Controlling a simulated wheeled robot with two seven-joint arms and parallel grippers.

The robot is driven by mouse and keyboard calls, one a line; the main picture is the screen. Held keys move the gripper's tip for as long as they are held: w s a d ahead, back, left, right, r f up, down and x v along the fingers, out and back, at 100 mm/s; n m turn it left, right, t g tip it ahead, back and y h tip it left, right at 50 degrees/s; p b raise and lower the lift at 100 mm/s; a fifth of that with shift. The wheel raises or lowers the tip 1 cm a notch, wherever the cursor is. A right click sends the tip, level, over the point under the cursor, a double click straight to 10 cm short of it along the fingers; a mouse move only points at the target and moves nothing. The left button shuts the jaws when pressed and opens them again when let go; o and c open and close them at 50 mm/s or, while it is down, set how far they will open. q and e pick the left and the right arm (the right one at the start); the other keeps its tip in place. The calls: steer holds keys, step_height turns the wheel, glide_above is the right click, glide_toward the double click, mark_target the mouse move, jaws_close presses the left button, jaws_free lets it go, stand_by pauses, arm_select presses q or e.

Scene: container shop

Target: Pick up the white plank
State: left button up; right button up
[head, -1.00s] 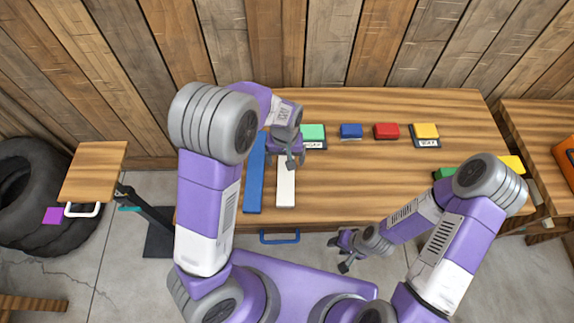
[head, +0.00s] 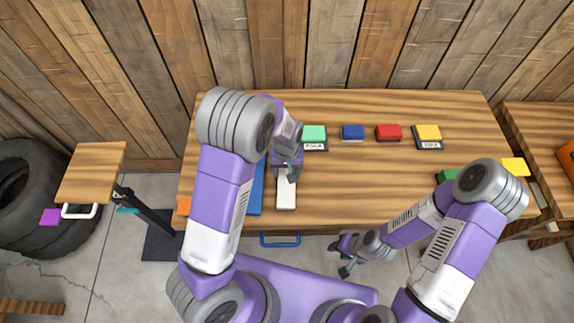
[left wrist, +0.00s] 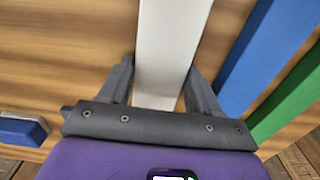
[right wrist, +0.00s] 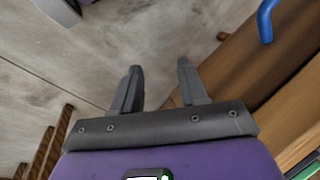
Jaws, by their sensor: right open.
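The white plank (head: 286,195) lies on the wooden table beside a blue plank. My left gripper (head: 290,174) is over the plank's middle and hides part of it. In the left wrist view the white plank (left wrist: 168,50) runs between the two spread fingers of the left gripper (left wrist: 161,82), one on each side. I cannot tell whether the fingers touch it. My right gripper (head: 345,258) is open and empty, low in front of the table; it also shows in the right wrist view (right wrist: 160,80).
The blue plank (head: 257,195) lies just left of the white one, partly behind my arm. A green plank (left wrist: 290,95) lies beyond it. Green, blue (head: 352,132), red (head: 388,132) and yellow blocks line the back. The table's middle is clear.

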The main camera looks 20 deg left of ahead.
arm_select(q)
steer(key=c, duration=0.7)
steer(key=shift+r, duration=0.1)
